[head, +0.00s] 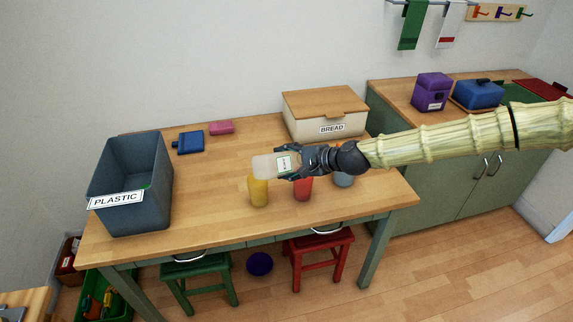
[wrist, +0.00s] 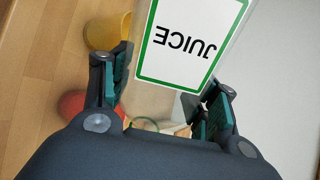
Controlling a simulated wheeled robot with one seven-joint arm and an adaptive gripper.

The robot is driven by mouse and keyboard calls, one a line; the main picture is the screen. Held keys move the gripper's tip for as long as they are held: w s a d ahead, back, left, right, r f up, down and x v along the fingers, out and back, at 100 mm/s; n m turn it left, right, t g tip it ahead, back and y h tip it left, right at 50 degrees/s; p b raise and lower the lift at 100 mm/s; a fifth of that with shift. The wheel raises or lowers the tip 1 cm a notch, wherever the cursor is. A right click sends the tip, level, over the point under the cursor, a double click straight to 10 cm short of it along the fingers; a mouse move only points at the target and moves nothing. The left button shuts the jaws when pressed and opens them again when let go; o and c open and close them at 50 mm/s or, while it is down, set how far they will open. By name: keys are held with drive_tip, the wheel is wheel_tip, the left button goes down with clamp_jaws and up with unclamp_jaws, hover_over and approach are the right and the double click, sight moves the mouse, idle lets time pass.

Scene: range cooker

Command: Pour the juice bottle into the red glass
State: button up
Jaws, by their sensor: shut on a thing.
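My gripper (head: 290,162) is shut on the pale juice bottle (head: 263,167), holding it above the table. The bottle lies nearly sideways in the head view, its pale end pointing left; I cannot make out its mouth. Its white, green-edged JUICE label (wrist: 190,42) faces the wrist camera between the fingers. The red glass (head: 303,190) stands upright on the table below my gripper, partly hidden by it. Part of it also shows in the wrist view (wrist: 85,104), beside the left finger. I cannot see any liquid in it.
A yellow glass (head: 258,193) stands left of the red one, below the bottle's end. A grey-blue glass (head: 344,180) stands to the right, under my arm. The bread box (head: 305,129) is behind; the PLASTIC bin (head: 112,218) is at the left. Table between bin and yellow glass is clear.

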drive_tip(key=shift+w+d+r+m, duration=0.1)
drive_tip(key=shift+r+m, duration=0.15)
drive_tip(key=shift+m, duration=0.05)
idle(1.9)
drive_tip(key=shift+s+a+f+n, duration=0.3)
drive_tip(key=shift+f+n, duration=0.1)
drive_tip(key=shift+n, duration=0.1)
drive_tip(key=shift+t+h+p, duration=0.3)
drive_tip(key=shift+h+p, duration=0.1)
drive_tip(key=shift+p, duration=0.2)
drive_tip(key=shift+p, duration=1.15)
drive_tip(key=shift+f+p, duration=0.1)
drive_tip(key=shift+p, duration=0.4)
drive_tip(key=shift+s+f+n+p, duration=0.15)
drive_tip(key=shift+n+p, duration=0.15)
drive_tip(key=shift+p, duration=0.4)
drive_tip(key=shift+f, duration=0.1)
drive_tip(key=shift+a+f+p, duration=0.1)
drive_tip(key=shift+f+p, duration=0.1)
drive_tip(key=shift+p, duration=0.15)
